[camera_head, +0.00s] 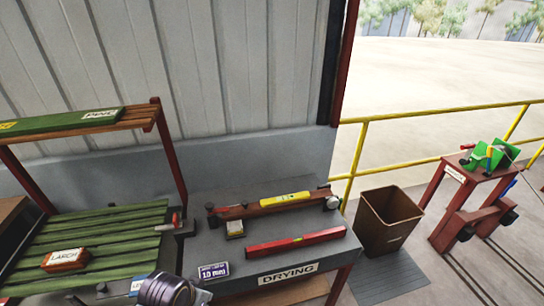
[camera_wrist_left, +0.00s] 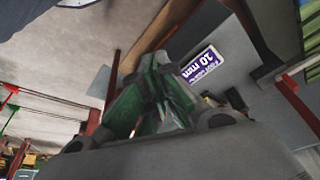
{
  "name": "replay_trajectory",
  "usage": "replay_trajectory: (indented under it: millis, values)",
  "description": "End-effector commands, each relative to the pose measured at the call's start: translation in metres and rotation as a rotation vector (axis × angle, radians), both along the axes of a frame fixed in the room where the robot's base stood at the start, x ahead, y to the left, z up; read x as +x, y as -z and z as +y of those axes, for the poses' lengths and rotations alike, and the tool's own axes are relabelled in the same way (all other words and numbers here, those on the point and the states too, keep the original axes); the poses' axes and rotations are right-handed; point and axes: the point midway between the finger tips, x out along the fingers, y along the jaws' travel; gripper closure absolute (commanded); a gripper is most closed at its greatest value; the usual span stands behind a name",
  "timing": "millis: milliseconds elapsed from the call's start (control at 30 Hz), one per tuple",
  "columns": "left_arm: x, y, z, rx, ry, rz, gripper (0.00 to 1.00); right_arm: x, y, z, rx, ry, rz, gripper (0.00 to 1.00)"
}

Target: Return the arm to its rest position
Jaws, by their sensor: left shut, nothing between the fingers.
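My left gripper (camera_wrist_left: 160,95) shows in the left wrist view, its dark and green-tinted fingers in the lower middle. It is shut with nothing held. In the head view a dark round part at the bottom edge, left of centre, looks like part of my left arm; the fingers are not clear there. It is in front of the grey drying table (camera_head: 225,250), close to the purple "10 mm" card (camera_head: 213,271). The card also shows in the wrist view (camera_wrist_left: 203,66), beyond the fingers. My right gripper is not in view.
The drying table holds a red level (camera_head: 296,242) and a yellow level (camera_head: 285,199). Left is a rack of green boards (camera_head: 95,240) with a "LARCH" block (camera_head: 66,259). A brown bin (camera_head: 387,220), a red stand (camera_head: 470,200) and a yellow railing (camera_head: 440,112) are right.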

Motion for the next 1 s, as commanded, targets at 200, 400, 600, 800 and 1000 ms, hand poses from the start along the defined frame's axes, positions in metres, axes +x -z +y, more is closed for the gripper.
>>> replay_trajectory:
  millis: [200,400,600,800,1000]
  values:
    - [-0.012,-0.003,0.014,0.003,-0.082,0.002,1.0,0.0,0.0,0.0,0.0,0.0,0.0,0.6]
    - [-0.021,-0.005,0.024,0.007,-0.139,0.004,1.0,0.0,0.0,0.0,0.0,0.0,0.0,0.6]
    - [-0.026,-0.003,0.031,0.013,-0.178,0.006,1.0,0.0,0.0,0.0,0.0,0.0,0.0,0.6]
    - [-0.021,0.016,0.03,0.014,-0.176,0.013,1.0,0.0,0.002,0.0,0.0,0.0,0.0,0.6]
    - [-0.016,0.038,0.029,0.014,-0.174,0.018,1.0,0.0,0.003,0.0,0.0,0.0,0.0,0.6]
